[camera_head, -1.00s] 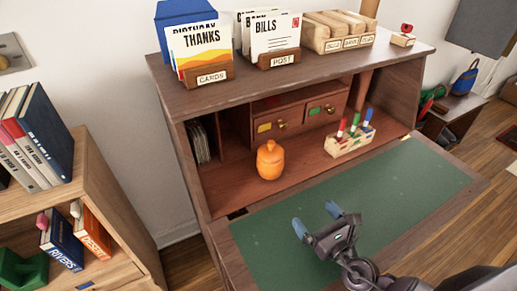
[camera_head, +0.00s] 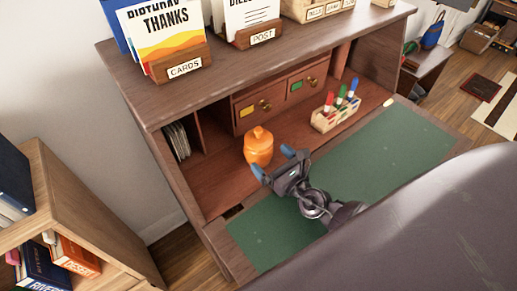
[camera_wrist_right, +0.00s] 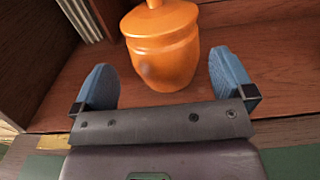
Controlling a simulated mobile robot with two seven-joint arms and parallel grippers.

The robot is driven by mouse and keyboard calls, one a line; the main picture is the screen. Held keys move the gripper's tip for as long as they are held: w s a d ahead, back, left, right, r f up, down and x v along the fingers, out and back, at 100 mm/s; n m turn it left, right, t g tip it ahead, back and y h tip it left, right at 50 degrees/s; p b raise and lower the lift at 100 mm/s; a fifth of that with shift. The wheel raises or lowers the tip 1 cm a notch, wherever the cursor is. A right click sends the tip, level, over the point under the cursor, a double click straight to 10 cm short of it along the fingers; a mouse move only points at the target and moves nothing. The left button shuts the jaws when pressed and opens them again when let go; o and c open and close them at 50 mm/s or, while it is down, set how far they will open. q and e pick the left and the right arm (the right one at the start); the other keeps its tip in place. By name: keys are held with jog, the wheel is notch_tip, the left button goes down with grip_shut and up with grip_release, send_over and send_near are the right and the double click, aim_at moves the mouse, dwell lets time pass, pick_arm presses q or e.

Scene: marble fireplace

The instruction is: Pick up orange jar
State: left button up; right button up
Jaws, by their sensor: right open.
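The orange jar (camera_head: 258,147) with its knobbed lid stands upright on the wooden floor of the desk's cubby. My right gripper (camera_head: 274,166) is just in front of the jar, with its two blue fingertips spread and pointing at it. In the right wrist view the jar (camera_wrist_right: 165,52) stands just beyond the open fingers (camera_wrist_right: 165,85), roughly centred between them. No finger visibly touches it, and nothing is held. My left gripper is not in view.
The desk's green writing mat (camera_head: 372,158) lies under my right arm. A wooden holder with colored markers (camera_head: 331,119) stands right of the jar. Small drawers (camera_head: 262,105) are behind it. The cubby's top shelf (camera_head: 235,73) overhangs from above, holding card holders.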

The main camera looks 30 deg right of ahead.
jog(key=shift+w+a, duration=0.15)
jog(key=shift+w, duration=1.4)
jog(key=shift+w+a, duration=0.1)
jog(key=shift+w, duration=1.4)
jog(key=shift+r, duration=0.1)
jog(key=c, duration=1.6)
